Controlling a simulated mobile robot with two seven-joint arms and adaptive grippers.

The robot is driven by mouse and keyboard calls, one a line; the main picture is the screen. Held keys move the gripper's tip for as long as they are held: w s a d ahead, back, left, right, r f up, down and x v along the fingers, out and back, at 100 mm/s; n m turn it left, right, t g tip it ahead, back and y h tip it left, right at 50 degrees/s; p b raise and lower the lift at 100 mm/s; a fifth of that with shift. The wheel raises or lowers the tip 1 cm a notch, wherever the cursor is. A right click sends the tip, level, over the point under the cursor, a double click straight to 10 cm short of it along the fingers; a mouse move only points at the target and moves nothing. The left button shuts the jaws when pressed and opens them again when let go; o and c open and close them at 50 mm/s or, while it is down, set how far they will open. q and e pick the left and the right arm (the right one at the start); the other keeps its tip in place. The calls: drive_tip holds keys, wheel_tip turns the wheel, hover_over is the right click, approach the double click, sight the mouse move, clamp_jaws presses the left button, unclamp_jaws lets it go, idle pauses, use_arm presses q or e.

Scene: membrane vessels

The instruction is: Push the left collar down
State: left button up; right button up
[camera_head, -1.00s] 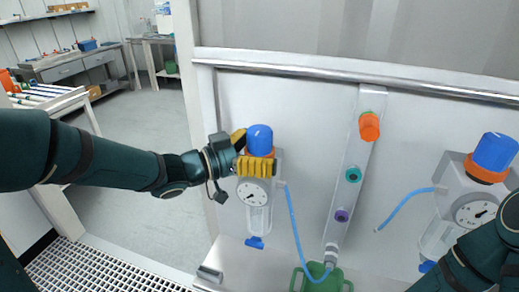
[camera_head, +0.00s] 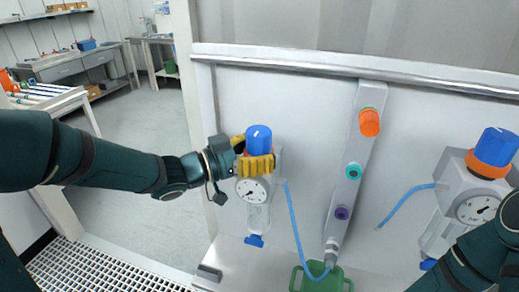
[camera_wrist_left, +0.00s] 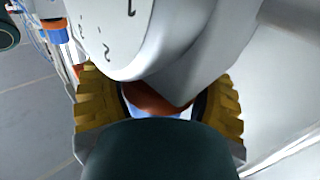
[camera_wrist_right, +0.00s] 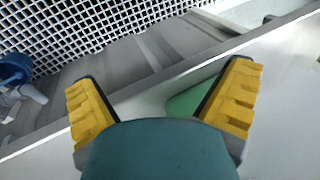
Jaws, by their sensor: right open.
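The left vessel has a blue knob (camera_head: 258,139) on top, a round dial (camera_head: 252,190) and the orange left collar (camera_head: 259,153) below the knob. My left gripper (camera_head: 255,165) is shut on this collar, its yellow fingers on either side hiding most of it. The left wrist view shows the orange collar (camera_wrist_left: 160,101) between the two fingers, under the white dial housing. My right gripper (camera_wrist_right: 165,105) is open and empty in the right wrist view, above a bench edge. It is out of the head view.
A slanted white rail (camera_head: 354,165) carries orange, teal and purple fittings. The right vessel (camera_head: 455,200) has its own blue knob (camera_head: 497,147) and orange collar (camera_head: 488,165). A blue tube (camera_head: 295,225) runs down to a green container (camera_head: 320,281). Floor grating (camera_head: 90,272) lies lower left.

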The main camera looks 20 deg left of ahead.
use_arm(q)
drive_tip(key=o, duration=0.4)
drive_tip(key=shift+f, duration=0.2)
drive_tip(key=shift+c, duration=0.2)
drive_tip(key=shift+r, duration=0.1)
drive_tip(key=v, duration=1.2)
drive_tip(key=shift+s, duration=0.1)
